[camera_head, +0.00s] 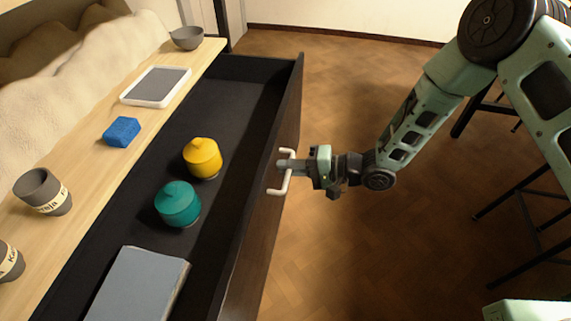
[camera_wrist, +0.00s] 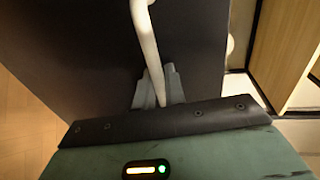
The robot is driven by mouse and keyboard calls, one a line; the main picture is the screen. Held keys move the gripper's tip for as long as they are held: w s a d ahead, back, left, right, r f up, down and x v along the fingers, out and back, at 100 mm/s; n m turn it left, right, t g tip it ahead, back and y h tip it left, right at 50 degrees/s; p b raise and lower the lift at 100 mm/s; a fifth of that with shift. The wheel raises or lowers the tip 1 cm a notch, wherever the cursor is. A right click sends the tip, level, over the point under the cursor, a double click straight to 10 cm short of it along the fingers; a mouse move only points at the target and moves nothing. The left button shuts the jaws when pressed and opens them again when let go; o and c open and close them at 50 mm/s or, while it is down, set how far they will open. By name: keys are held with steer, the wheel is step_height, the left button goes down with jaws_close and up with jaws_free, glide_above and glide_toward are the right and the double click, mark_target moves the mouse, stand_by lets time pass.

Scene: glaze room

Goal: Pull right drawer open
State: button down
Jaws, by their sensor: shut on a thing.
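The drawer (camera_head: 257,193) stands pulled out from under the wooden top in the head view, its dark inside exposed. Its white bar handle (camera_head: 286,183) is on the outer front face. My gripper (camera_head: 290,168) is at the handle, with its fingers around the bar. In the wrist view the white handle (camera_wrist: 146,45) runs down between the grey fingertips of my gripper (camera_wrist: 156,88), which are shut on it. The dark drawer front fills much of that view. In the drawer are a yellow lidded jar (camera_head: 202,157), a teal lidded jar (camera_head: 178,204) and a grey-blue book or box (camera_head: 138,287).
On the wooden top (camera_head: 88,189) are a grey bowl (camera_head: 187,38), a white-framed tablet (camera_head: 156,86), a blue block (camera_head: 121,131) and two grey cups, one of them (camera_head: 43,191) tilted in view. Dark-legged stools (camera_head: 520,205) stand at the right. The wooden floor between is clear.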

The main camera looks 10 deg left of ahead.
steer(key=c, duration=1.8)
jaws_free()
steer(key=shift+c, duration=0.2)
steer(key=p+v, duration=0.4)
steer(key=v, duration=1.3)
steer(key=shift+d, duration=0.25)
steer(key=shift+s, duration=0.1)
